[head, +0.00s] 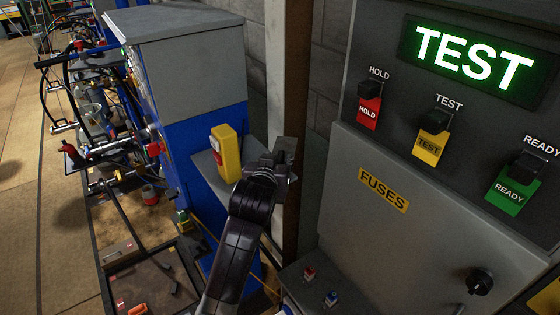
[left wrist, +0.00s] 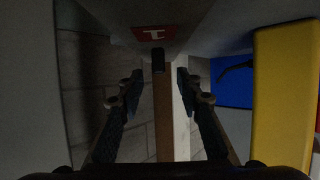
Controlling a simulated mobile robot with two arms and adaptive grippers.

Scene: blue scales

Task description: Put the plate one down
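The plate one, a grey plate (head: 287,147), shows at the tips of my left gripper (head: 272,168) in the head view. In the left wrist view a grey piece with a red label (left wrist: 153,33) lies just beyond the fingertips. A small dark tab (left wrist: 158,60) shows in the gap of my left gripper (left wrist: 159,82). The two fingers stand apart, with clear space on either side of the tab. I cannot tell whether the plate rests on the shelf. My right gripper is not in view.
A yellow block (head: 226,152) stands on the grey shelf (head: 206,170) of the blue scales (head: 205,125), left of my gripper; it also shows in the left wrist view (left wrist: 284,95). A grey control cabinet (head: 400,225) with switches stands close on the right.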

